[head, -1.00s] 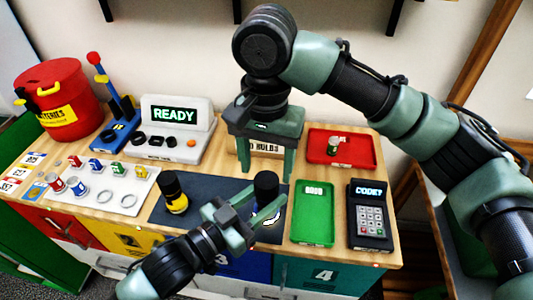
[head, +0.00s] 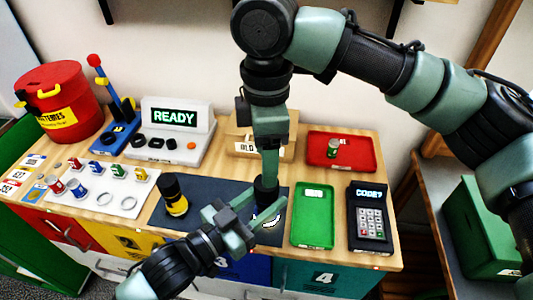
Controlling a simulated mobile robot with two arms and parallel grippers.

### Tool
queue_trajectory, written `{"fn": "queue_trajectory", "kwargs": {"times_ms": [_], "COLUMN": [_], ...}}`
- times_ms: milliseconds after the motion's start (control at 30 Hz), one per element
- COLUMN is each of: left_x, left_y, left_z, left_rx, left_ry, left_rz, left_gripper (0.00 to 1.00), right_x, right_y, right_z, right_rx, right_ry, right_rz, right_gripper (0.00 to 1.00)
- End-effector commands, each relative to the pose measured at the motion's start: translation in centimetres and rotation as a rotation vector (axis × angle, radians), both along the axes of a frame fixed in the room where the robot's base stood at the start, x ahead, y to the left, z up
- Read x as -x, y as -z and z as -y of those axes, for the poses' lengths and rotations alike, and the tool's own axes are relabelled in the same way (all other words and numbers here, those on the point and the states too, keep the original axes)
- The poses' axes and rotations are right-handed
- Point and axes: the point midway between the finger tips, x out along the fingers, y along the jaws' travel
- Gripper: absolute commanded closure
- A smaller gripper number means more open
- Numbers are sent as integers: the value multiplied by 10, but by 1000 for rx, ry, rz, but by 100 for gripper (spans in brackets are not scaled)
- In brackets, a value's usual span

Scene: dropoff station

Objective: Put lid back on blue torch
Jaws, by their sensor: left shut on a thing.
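A dark torch (head: 264,190) stands upright on the dark mat (head: 228,198). Its lower part is mostly hidden by my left gripper, so little blue shows. My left gripper (head: 263,222) is shut on this torch from the front left. My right gripper (head: 269,182) points straight down at the top of the torch, its fingers seen edge-on. I cannot tell whether they touch the torch top or hold a lid. No separate lid shows clearly.
A yellow and black torch (head: 174,197) stands on the mat's left. A green tray (head: 313,215) and a keypad (head: 370,218) are to the right. Behind are a red tray (head: 352,160) with a battery, a wooden box (head: 240,149) and the READY device (head: 178,118). A battery board (head: 120,203) is left.

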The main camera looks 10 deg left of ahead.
Motion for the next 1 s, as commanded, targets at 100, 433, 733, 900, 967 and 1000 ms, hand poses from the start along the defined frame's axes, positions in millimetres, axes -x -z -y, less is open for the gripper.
{"fn": "queue_trajectory", "kwargs": {"times_ms": [100,433,733,900,967,1000], "left_x": [0,0,0,0,0,0], "left_y": [-2,-2,-2,-2,-2,-2], "left_z": [0,0,0,0,0,0], "left_rx": [2,2,2,2,2,2], "left_ry": [0,0,0,0,0,0], "left_rz": [4,4,4,4,4,4], "left_gripper": [100,100,100,100,100,100], "right_x": [0,0,0,0,0,0], "right_y": [-1,-1,21,49,57,62], "right_z": [0,0,1,0,1,0], "right_rx": [0,0,2,1,1,0], "right_ry": [-72,-97,-96,-96,-96,-95], "right_rz": [0,0,-3,-3,-2,-1], "right_gripper": [39,39,39,39,39,39]}}
